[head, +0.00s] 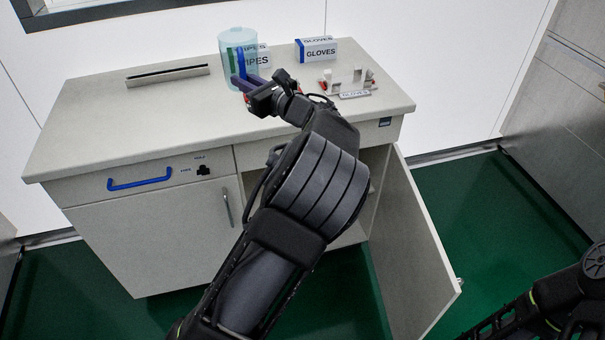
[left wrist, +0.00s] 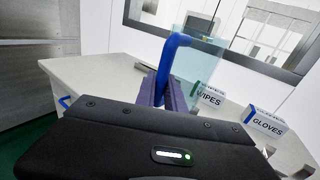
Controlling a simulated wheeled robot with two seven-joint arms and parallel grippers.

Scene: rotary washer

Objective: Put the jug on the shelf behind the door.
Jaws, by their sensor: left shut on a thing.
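The jug (head: 226,45) is a clear, pale teal cylinder with a blue handle, upright at the back middle of the counter. My left gripper (head: 241,83) is shut on the handle. In the left wrist view, the blue handle (left wrist: 172,55) rises between the fingers, with the clear jug wall (left wrist: 203,62) beyond. I cannot tell whether the jug's base touches the counter. The cabinet door (head: 412,255) at the right stands open. Part of the shelf (head: 372,187) inside shows; my left arm hides much of the opening. My right gripper is out of view.
A WIPES box (head: 264,57) stands just behind the jug and a GLOVES box (head: 316,50) to its right. A small rack (head: 347,84) with a GLOVES label is at the counter's right. A slotted strip (head: 167,75) lies left. The counter's left front is clear.

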